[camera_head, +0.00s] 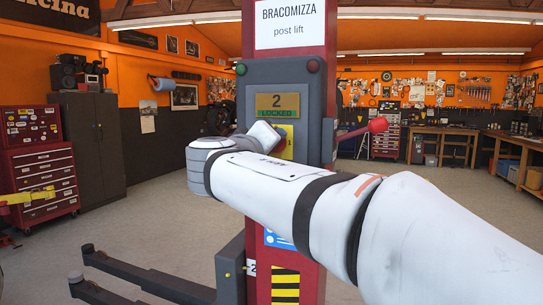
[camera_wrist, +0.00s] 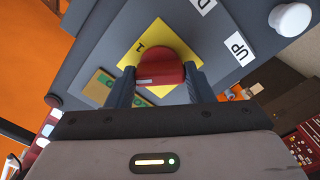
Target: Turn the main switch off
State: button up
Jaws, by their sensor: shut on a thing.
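The main switch is a red rotary knob (camera_wrist: 160,68) on a yellow plate (camera_wrist: 133,55) in the wrist view. An "I" mark shows on the plate, up and left of the knob. My gripper (camera_wrist: 160,84) has a finger on each side of the knob and is shut on it. In the head view, the grey control box (camera_head: 256,75) sits on the red "BRACOMIZZA post lift" column (camera_head: 317,25). Part of the yellow plate (camera_head: 288,138) shows there.
A sign reading "2 LOCKED" (camera_head: 277,106) is above the plate. A lever with a red ball (camera_head: 378,125) sticks out right of the column. A white button (camera_wrist: 291,19) is near the "UP" label (camera_wrist: 238,48). Dark lift arms (camera_head: 150,278) lie low at left.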

jog(key=shift+n, duration=4.2)
jog(key=o, duration=1)
jog(key=shift+s+b, duration=0.1)
jog(key=shift+b, duration=0.2)
jog(key=b+v, duration=0.1)
jog(key=v, duration=0.6)
jog(key=shift+s, duration=0.3)
jog(key=shift+a, duration=0.1)
